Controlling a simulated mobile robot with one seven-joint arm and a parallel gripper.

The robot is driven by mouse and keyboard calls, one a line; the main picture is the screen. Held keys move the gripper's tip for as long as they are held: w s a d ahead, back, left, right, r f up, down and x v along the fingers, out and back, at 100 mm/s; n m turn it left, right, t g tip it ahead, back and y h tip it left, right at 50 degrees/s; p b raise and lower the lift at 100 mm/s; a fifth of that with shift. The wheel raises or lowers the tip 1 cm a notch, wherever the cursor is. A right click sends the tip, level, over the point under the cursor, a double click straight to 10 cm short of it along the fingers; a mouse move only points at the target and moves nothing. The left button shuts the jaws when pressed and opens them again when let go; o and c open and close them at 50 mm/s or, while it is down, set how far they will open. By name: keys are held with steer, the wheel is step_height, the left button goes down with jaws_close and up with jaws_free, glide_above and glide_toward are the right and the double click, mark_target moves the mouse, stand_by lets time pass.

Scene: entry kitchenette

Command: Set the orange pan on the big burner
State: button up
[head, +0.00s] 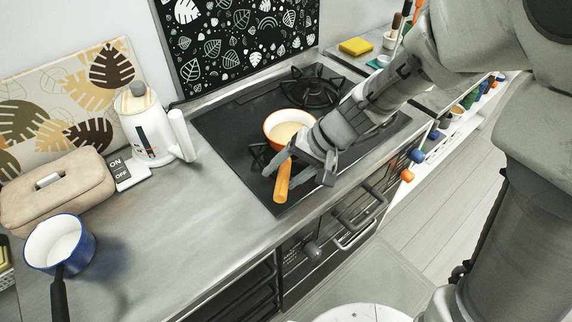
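The orange pan (269,124), with a cream inside, stands upright on the left part of the black cooktop (228,124). Its orange handle (282,184) points toward the front edge. The big burner (312,84), a round black grate, is bare at the back right of the cooktop. A smaller grate (258,157) shows partly at the pan's front left. My gripper (302,166) is low over the cooktop at the pan's front right, by the handle. Its fingers look spread, one close to the handle and one apart to the right. Contact with the handle cannot be told.
A white kettle (149,127), an ON/OFF sign (122,171), a beige case (57,190) and a blue saucepan (84,244) stand on the left counter. A yellow sponge (355,46) lies right of the cooktop. A patterned black panel (235,40) rises behind it.

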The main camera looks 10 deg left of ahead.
steer(key=shift+r, duration=0.1)
steer(key=shift+r+p, duration=0.2)
steer(key=shift+p, duration=0.1)
steer(key=p+v, duration=0.2)
steer(key=v, duration=0.9)
steer(key=s+d+r+t+h, duration=0.2)
steer(key=s+d+r+h, duration=0.1)
steer(key=d, duration=0.5)
steer(key=s+d+r+t+h, duration=0.3)
steer(key=s+d+r, duration=0.2)
steer(key=s+d, duration=0.2)
steer(key=shift+d+t+h, duration=0.3)
steer(key=shift+d+h, duration=0.1)
steer(key=shift+r, duration=0.1)
steer(key=shift+r+p, duration=0.45)
steer(key=shift+r, duration=0.1)
